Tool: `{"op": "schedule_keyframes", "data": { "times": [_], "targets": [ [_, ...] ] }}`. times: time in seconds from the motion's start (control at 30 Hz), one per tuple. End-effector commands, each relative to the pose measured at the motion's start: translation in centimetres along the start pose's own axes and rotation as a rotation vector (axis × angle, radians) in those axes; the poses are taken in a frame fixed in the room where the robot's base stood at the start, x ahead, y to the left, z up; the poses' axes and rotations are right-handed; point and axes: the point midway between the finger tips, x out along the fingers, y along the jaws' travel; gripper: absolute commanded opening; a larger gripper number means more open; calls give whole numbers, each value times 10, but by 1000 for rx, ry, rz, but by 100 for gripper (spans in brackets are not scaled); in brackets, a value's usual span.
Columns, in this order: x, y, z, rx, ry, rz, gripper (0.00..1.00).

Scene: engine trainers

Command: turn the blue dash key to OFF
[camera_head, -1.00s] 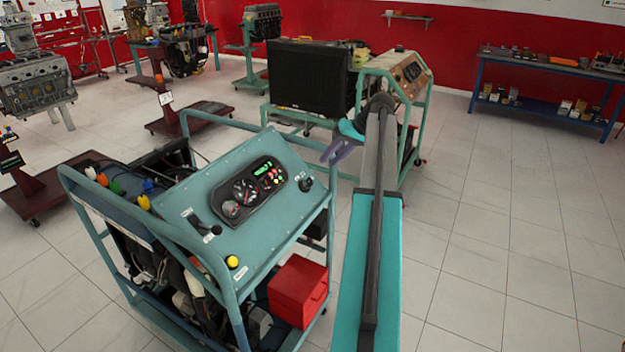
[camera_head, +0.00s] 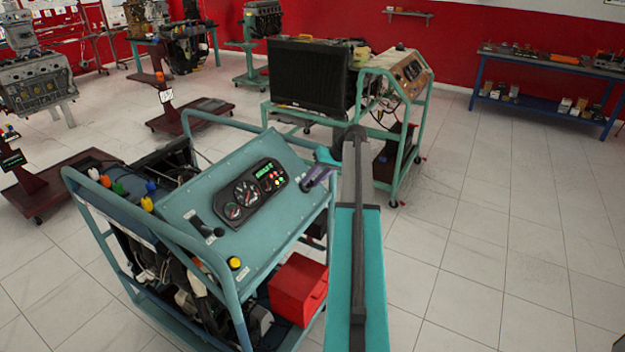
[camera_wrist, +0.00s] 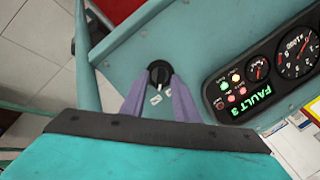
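The key is a small black rotary switch (camera_wrist: 158,75) on the blue-green dash panel (camera_wrist: 200,30) in the wrist view. A light mark shows on its knob, and small white labels sit beside it. My gripper (camera_wrist: 158,85) is open, with its two purple fingers on either side of the key and gaps between them and the knob. I cannot tell whether the fingertips reach down to its level. In the head view my gripper (camera_head: 307,183) is at the right edge of the dash panel (camera_head: 200,190) and hides the key.
A black lever (camera_head: 205,227) and a yellow button (camera_head: 234,263) are on the panel. A red box (camera_head: 297,288) sits below. Another engine stand (camera_head: 395,150) stands behind. Floor at right is clear.

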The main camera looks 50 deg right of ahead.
Motion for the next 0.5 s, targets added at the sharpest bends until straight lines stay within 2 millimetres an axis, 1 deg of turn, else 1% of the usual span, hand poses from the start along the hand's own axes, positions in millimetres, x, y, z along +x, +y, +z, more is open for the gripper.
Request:
{"op": "schedule_keyframes", "data": {
  "times": [0.17, 0.43, 0.5],
  "targets": [
    [7, 0, 0, 0, 0, 0, 28],
    [7, 1, 0, 0, 1, 0, 28],
    [7, 1, 0, 1, 1, 0, 16]
  ]
}}
